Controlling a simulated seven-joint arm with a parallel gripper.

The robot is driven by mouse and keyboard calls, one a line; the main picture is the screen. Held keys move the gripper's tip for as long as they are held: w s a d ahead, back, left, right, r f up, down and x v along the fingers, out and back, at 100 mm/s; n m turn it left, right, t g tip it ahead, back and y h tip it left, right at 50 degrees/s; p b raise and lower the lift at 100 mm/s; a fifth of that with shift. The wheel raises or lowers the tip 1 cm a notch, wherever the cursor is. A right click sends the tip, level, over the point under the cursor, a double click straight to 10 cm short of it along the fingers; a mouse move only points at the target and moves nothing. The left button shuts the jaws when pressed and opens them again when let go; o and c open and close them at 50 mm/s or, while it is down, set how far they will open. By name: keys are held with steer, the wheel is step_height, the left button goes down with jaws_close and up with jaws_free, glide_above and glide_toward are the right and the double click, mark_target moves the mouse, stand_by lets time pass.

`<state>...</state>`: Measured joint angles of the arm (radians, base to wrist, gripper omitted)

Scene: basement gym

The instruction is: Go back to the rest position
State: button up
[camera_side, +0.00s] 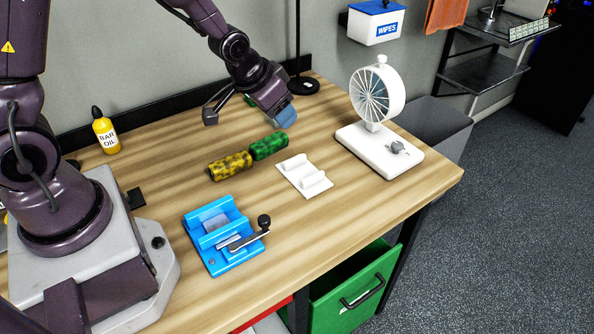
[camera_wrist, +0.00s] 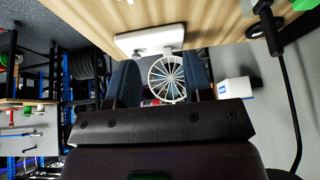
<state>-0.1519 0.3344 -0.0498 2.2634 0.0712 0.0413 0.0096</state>
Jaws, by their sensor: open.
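My gripper (camera_side: 248,110) hangs above the back of the wooden table in the side view, at the end of my dark purple arm. Its blue-padded fingers stand apart with nothing between them. In the wrist view the gripper (camera_wrist: 160,84) shows both fingers spread, with the white wheel device (camera_wrist: 167,76) behind them in the distance. A yellow and black roller (camera_side: 230,165) and a green roller (camera_side: 269,146) lie end to end on the table in front of and below the gripper. The gripper is apart from both.
A blue clamp fixture with a crank (camera_side: 222,234) stands at the front. A white cradle (camera_side: 304,175) lies mid-table. A white device with a spoked wheel (camera_side: 378,150) stands at the right. A yellow oil bottle (camera_side: 106,134) and a lamp stand (camera_side: 301,86) are at the back.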

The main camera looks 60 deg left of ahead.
steer(key=s+d+r, duration=0.2)
steer(key=s+r, duration=0.7)
steer(key=s+d+r, duration=0.2)
steer(key=s+r, duration=0.7)
steer(key=shift+s+h, duration=0.3)
steer(key=shift+s, duration=0.05)
stand_by(1.5)
